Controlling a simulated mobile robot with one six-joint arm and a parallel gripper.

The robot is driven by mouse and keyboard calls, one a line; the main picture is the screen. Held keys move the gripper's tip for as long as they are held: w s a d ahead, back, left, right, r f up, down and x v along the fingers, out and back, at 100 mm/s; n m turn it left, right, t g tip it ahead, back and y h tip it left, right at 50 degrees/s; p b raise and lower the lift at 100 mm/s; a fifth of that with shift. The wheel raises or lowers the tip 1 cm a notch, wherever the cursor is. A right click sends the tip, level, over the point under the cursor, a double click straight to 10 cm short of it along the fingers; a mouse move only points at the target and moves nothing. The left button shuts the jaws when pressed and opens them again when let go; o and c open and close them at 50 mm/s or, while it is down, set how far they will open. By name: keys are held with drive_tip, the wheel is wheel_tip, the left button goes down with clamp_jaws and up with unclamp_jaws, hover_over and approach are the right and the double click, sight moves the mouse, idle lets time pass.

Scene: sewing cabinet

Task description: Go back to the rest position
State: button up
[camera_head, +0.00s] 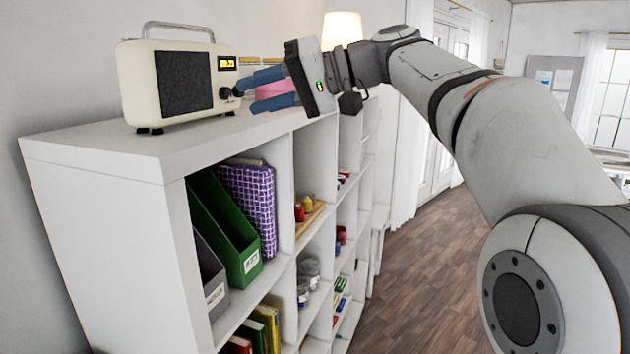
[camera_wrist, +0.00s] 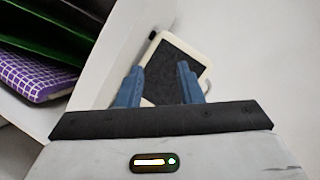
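My arm reaches out over the white cabinet (camera_head: 95,150). My gripper (camera_head: 247,95) points left at the knob end of a cream radio (camera_head: 140,80). Its blue fingers are apart, with nothing seen held between them. The radio stands upright on the cabinet top, with a dark speaker panel, a lit orange display and a dark knob (camera_head: 225,93) close to the fingertips; I cannot tell whether they touch. In the wrist view the fingers (camera_wrist: 163,72) are spread, with the radio (camera_wrist: 177,58) seen beyond and between them.
A pink object (camera_head: 272,90) shows behind the fingers on the cabinet top, partly hidden. A lit lamp (camera_head: 342,30) stands farther back. Shelves below hold a green file holder (camera_head: 225,230), a purple checked item (camera_head: 250,200) and jars. Wooden floor (camera_head: 425,270) at right is clear.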

drive_tip(key=s+d+f+m+h, duration=0.2)
drive_tip(key=s+d+f+h, duration=0.3)
drive_tip(key=f, duration=0.8)
drive_tip(key=s+d+f+m+t+h, duration=0.1)
drive_tip(key=s+d+f+h, duration=0.4)
drive_tip(key=d+f, duration=0.5)
drive_tip(key=s+d+f+m+t+h, duration=0.1)
drive_tip(key=s+d+f+h, duration=0.3)
drive_tip(key=f, duration=1.3)
drive_tip(key=s+d+m, duration=0.1)
drive_tip(key=s+d, duration=0.3)
drive_tip(key=s, duration=0.1)
drive_tip(key=shift+f+m+h, duration=0.25)
drive_tip(key=shift+m+h, duration=0.15)
